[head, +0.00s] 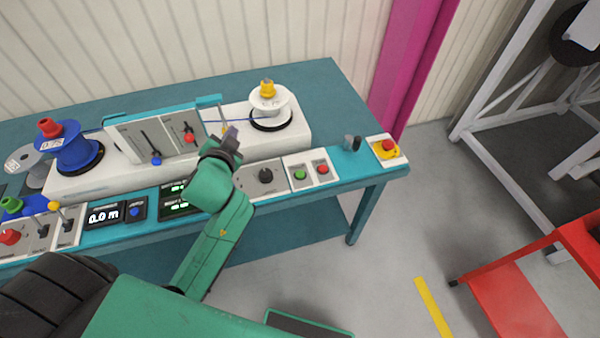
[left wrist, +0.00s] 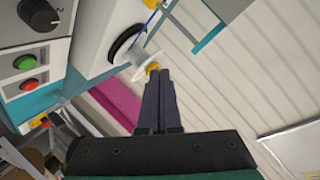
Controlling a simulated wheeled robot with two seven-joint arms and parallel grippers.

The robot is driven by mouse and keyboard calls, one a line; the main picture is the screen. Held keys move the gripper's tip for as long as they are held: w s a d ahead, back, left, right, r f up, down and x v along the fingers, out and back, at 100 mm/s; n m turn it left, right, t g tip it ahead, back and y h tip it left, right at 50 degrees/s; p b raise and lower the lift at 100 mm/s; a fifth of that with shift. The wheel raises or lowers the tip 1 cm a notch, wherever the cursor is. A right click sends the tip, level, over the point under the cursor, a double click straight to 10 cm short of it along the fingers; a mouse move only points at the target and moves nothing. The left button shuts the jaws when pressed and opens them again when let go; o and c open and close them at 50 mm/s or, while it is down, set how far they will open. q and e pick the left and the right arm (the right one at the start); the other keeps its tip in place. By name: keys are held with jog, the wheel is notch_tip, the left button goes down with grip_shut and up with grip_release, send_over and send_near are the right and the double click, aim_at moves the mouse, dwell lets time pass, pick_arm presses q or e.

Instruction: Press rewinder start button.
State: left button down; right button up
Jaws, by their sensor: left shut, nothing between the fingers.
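The green start button (head: 299,174) sits beside a red button (head: 322,169) on a light panel at the front right of the rewinder bench. In the left wrist view the green button (left wrist: 27,62) and red button (left wrist: 27,83) show at the left edge. My left gripper (head: 229,140) is up over the bench, left of the buttons and apart from them. Its dark fingers (left wrist: 159,100) are closed together with nothing between them. My right gripper is not in view.
A black rotary knob (head: 265,175) is left of the buttons. A yellow-based emergency stop (head: 387,148) is at the bench's right end. A white reel (head: 270,105) with a yellow cap stands behind. A blue reel (head: 70,148) stands left. A red table (head: 540,290) is lower right.

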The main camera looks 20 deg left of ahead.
pick_arm(q)
jog(key=w+d+r+m+t+h, duration=0.2)
jog(key=w+r+m+t, duration=0.1)
jog(key=r, duration=0.2)
jog(key=w+d+r+m+t+h, duration=0.1)
jog(key=w+d+r+m+t, duration=0.15)
jog(key=r+m, duration=0.2)
jog(key=w+d+r+m+g+h, duration=0.1)
jog(key=w+d+r+m+h, duration=0.1)
jog(key=d+m+h, duration=1)
notch_tip(320, 180, down, 10)
jog(key=d+m+g, duration=0.3)
jog(key=m+g, duration=0.5)
jog(key=m, duration=0.2)
jog(key=s+a+f+m+g+y, duration=0.1)
jog(key=a+f+g+y, duration=0.2)
jog(key=f, duration=0.5)
jog(key=shift+s+a+y, duration=0.4)
jog(key=shift+a+y, duration=0.1)
jog(key=shift+a, duration=0.5)
jog(key=shift+m+g, duration=0.25)
